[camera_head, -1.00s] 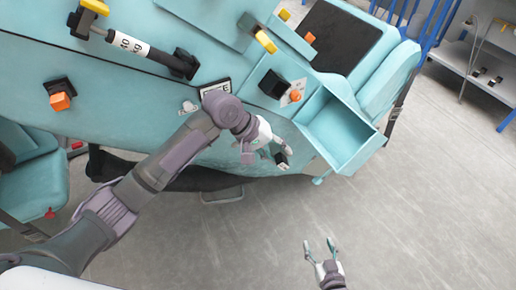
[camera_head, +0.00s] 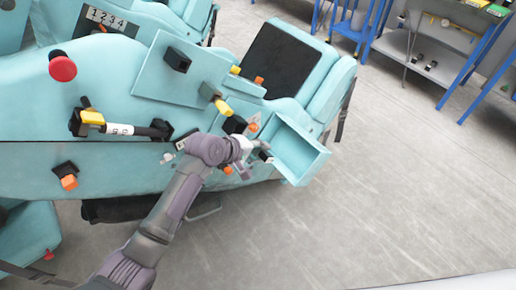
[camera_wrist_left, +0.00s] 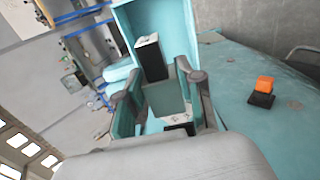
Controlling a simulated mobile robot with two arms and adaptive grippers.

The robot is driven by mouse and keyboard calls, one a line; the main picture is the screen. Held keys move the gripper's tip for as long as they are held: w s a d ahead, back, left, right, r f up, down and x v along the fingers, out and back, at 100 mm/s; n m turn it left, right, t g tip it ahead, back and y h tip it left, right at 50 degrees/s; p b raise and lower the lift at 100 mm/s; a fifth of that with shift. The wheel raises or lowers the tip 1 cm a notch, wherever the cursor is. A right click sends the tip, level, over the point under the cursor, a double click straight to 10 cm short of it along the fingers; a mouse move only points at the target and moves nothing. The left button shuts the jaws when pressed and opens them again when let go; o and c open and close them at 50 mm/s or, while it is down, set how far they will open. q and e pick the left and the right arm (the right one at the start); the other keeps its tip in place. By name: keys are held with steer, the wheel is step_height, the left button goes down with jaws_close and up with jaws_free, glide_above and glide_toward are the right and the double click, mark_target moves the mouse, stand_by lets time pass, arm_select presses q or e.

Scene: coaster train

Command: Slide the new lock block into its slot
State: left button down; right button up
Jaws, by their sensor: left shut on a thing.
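My left gripper (camera_head: 254,151) reaches in from the left and is shut on a small black block (camera_head: 265,156), which I take for the lock block. They are beside the open teal box on the car's side. In the left wrist view the black block (camera_wrist_left: 150,58) has a pale end face and stands out between the fingers (camera_wrist_left: 160,88). A black housing (camera_head: 235,125) sits on the teal panel just above the gripper, next to an orange knob (camera_head: 253,127). I cannot tell which opening is the slot. My right gripper is out of view.
The open teal box (camera_head: 296,152) sticks out right of the gripper. Blue-framed shelves (camera_head: 440,60) stand behind; the right floor is clear.

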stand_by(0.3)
arm_select(q)
steer(key=shift+r+p, duration=0.2)
steer(key=shift+p, duration=0.45)
steer(key=shift+w+a+f+b, duration=0.2)
steer(key=shift+w+f+b, duration=0.05)
steer(key=shift+w+b, duration=0.05)
steer(key=shift+w+a+r+b, duration=0.1)
steer(key=shift+w+a+b, duration=0.2)
steer(key=shift+w+a, duration=0.6)
steer(key=shift+w+a+b, duration=0.3)
steer(key=shift+w+a, duration=0.3)
steer(key=shift+w, duration=0.55)
steer(key=shift+p, duration=0.6)
steer(key=shift+p, duration=0.6)
steer(key=shift+w+a, duration=0.1)
